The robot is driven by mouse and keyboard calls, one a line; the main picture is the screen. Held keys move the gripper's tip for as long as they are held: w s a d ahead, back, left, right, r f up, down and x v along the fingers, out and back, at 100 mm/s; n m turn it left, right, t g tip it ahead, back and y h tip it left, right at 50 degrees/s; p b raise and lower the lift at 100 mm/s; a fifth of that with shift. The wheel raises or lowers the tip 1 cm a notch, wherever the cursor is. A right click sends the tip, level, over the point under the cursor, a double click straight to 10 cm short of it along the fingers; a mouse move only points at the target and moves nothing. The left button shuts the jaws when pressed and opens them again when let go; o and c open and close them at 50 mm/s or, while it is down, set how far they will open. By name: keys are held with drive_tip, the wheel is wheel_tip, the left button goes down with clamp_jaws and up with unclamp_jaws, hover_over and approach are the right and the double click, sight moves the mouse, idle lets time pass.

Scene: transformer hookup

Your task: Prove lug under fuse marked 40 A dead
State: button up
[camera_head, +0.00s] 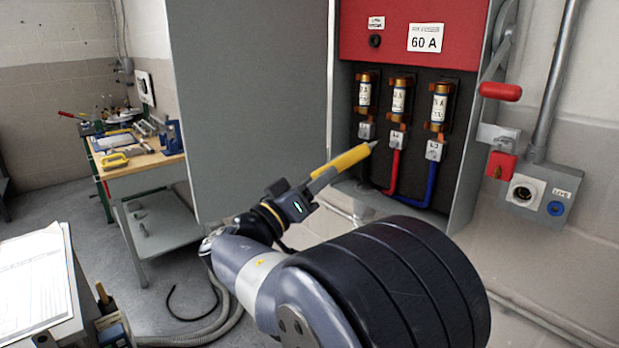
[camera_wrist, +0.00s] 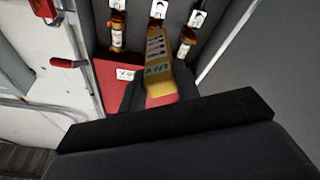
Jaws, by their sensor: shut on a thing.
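My gripper (camera_head: 305,195) is shut on a yellow voltage tester (camera_head: 345,162) with a grey pointed tip. In the head view the tip appears just below the left lug (camera_head: 366,130), left of the middle lug (camera_head: 397,140); contact cannot be told. The right lug (camera_head: 434,150) is farther right. Above them stand the left fuse (camera_head: 365,93), middle fuse (camera_head: 399,98) and right fuse (camera_head: 439,103); their ratings are too small to read surely. The wrist view shows the tester (camera_wrist: 158,60) between my jaws, covering most of the middle fuse.
The cabinet's grey door (camera_head: 245,100) stands open at left. A red panel (camera_head: 365,30) reads 60 A. At right are a red-handled lever (camera_head: 500,91), a red padlock (camera_head: 500,165) and a wall box (camera_head: 535,200) marked LIVE. A workbench (camera_head: 140,163) stands at left.

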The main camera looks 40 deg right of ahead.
drive_tip(key=shift+w+d+p, duration=0.2)
drive_tip(key=shift+d+p, duration=0.8)
drive_tip(key=shift+d, duration=1.2)
drive_tip(key=shift+d+b, duration=0.4)
drive_tip(key=shift+d, duration=0.15)
drive_tip(key=shift+b, duration=0.7)
idle(1.5)
drive_tip(key=shift+a, duration=0.1)
idle(0.4)
drive_tip(key=shift+a+f+b, duration=0.15)
drive_tip(key=shift+a+b, duration=1.1)
drive_tip(key=shift+a, duration=0.4)
drive_tip(key=shift+s+a+b, duration=0.15)
drive_tip(key=shift+a+b, duration=0.25)
drive_tip(key=shift+a, duration=0.45)
drive_tip(key=shift+s+a+b, duration=0.1)
drive_tip(key=shift+a+b, duration=0.3)
drive_tip(key=shift+a, duration=0.55)
